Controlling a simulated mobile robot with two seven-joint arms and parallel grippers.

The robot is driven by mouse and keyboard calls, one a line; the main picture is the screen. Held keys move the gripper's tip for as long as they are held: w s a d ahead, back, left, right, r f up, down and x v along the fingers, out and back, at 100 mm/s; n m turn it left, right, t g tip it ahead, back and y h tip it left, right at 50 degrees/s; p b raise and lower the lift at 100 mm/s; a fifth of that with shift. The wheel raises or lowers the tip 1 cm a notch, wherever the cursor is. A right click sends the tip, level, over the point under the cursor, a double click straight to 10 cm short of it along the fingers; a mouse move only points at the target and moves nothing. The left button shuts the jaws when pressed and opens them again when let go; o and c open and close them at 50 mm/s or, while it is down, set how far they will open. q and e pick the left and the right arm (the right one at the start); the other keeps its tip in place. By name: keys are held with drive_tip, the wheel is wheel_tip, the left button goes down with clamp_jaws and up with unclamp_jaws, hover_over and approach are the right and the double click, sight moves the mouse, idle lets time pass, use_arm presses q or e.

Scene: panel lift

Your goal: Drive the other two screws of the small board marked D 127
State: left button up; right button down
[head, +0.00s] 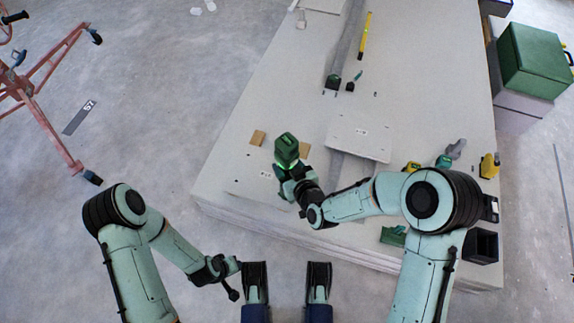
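My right gripper (290,180) is shut on a green drill-like tool (287,148), over the left front part of a large pale panel stack. A bright green glow shows at the tool's lower end. Beneath it a pale board (245,183) lies on the stack, with a small label near its middle, partly hidden by my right gripper and the tool. Another pale board (358,140) with a small label lies to the right. The labels are too small to read, and I cannot make out screws. My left gripper (233,292) hangs off the stack at the lower left; its finger gap is unclear.
The panel stack (420,60) bears a yellow level (366,35), small wooden blocks (258,137), and yellow and green tools (488,166) at the right. A green box (535,60) stands right of it. A red wheeled frame (45,110) stands left.

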drive_tip(key=shift+f+b, duration=0.75)
drive_tip(key=shift+b, duration=0.05)
idle(1.1)
drive_tip(key=shift+s+f, duration=0.1)
drive_tip(key=shift+f, duration=0.25)
idle(1.9)
drive_tip(key=shift+r, duration=0.15)
drive_tip(key=shift+r+p, duration=1.4)
drive_tip(key=shift+r, duration=1)
drive_tip(key=shift+w, duration=0.2)
